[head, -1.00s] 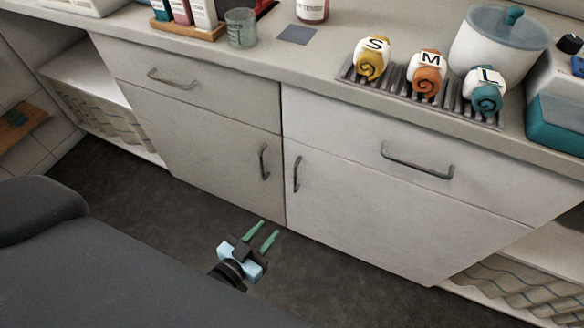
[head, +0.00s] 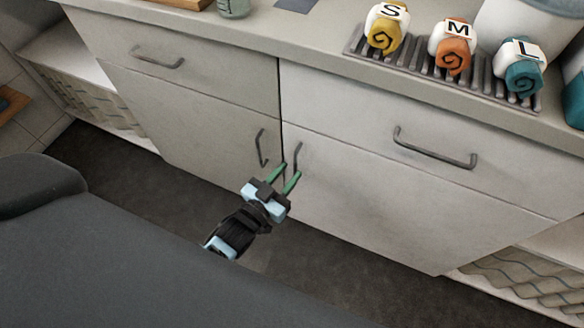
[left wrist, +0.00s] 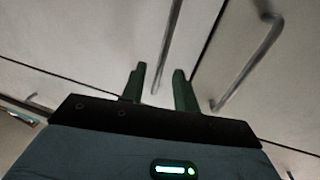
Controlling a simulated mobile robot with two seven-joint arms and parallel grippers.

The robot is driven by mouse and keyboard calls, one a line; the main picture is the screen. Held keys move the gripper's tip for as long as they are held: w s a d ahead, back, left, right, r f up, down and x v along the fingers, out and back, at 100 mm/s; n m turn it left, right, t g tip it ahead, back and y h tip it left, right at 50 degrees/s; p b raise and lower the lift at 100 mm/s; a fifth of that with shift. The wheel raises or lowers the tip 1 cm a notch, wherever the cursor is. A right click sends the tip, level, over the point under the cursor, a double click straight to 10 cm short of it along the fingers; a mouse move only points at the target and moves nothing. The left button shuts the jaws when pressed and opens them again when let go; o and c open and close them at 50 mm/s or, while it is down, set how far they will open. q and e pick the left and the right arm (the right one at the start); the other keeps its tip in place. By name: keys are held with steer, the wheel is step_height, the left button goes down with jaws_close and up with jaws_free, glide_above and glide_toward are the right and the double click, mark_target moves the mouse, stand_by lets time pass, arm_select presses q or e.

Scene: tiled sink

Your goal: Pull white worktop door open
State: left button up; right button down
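The white worktop door (head: 375,210) is the right-hand lower door, and it is shut. Its upright handle (head: 297,158) is dark metal near the door's left edge. My left gripper (head: 284,178) is open, with green fingers just in front of this handle. In the left wrist view the handle (left wrist: 169,45) appears between the line of the two fingers (left wrist: 160,82), which do not close on it. I cannot tell whether they touch it. My right gripper is not in view.
The left door's handle (head: 261,148) is close beside, across the seam. Drawers with handles (head: 435,148) sit above both doors. An open shelf with baskets (head: 530,285) is at the right. Dark floor is clear below.

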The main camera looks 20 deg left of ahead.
arm_select(q)
steer(key=shift+x, duration=1.25)
jaws_close()
